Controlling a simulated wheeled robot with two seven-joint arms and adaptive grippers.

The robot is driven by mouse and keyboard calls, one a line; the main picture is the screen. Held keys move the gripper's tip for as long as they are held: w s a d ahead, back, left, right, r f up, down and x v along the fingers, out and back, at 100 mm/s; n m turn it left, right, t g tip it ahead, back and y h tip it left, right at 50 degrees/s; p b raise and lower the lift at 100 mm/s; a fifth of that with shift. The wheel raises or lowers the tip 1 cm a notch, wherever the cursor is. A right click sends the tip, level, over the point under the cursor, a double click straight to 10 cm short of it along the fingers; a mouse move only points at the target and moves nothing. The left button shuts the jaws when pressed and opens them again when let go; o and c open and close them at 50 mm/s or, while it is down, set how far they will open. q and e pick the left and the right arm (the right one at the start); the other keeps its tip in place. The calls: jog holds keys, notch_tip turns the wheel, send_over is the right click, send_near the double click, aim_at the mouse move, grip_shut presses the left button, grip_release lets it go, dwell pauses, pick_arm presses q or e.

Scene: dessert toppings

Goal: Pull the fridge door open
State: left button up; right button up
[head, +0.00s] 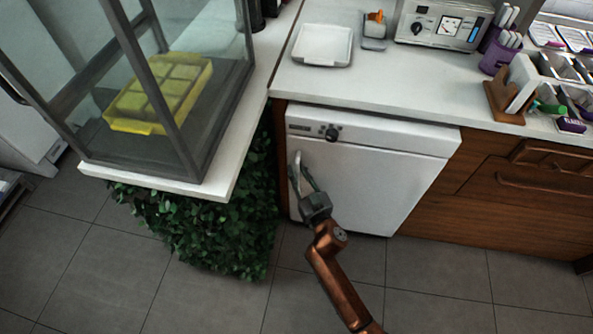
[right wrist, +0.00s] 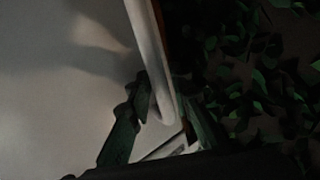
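The fridge (head: 378,185) is a white under-counter unit with a dark knob on its top panel, and its door looks closed. A pale upright handle (head: 295,172) is at the left edge of the door. My right gripper (head: 304,168) is at this handle, its fingers spread. In the right wrist view, the two dark fingers of my right gripper (right wrist: 167,105) stand on either side of the pale handle bar (right wrist: 153,55). Firm contact cannot be made out. My left gripper is not in view.
A leafy green block (head: 215,235) stands just left of the fridge, under a white ledge (head: 165,184) with a glass case. Wooden drawers (head: 500,195) are at the right. The tiled floor (head: 440,275) before the fridge is clear except for my arm.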

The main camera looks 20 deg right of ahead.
grip_shut()
jog(key=shift+s, duration=0.15)
dwell(0.5)
